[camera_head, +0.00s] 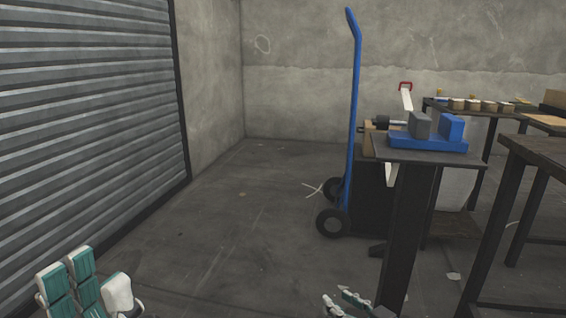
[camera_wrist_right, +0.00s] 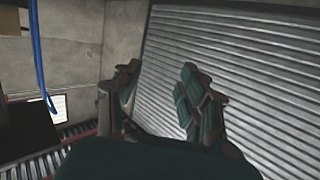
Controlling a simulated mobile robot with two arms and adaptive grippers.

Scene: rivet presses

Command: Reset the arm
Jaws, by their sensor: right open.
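My left gripper (camera_head: 100,284) shows at the bottom left of the head view, with teal pads and white finger backs. Its fingers stand apart with nothing visible between them. My right gripper (camera_head: 348,302) is at the bottom middle, mostly cut off by the frame edge, to the left of the dark stand's leg. In the right wrist view my right gripper (camera_wrist_right: 160,70) has its fingers spread wide, with nothing between them. The rest of both arms is out of view.
A dark stand (camera_head: 400,230) carries a blue vise (camera_head: 428,140). A blue hand truck (camera_head: 353,120) stands behind it. Worktables (camera_head: 540,150) are at the right. A roller shutter (camera_head: 80,110) is at the left. The floor (camera_head: 220,230) between is clear.

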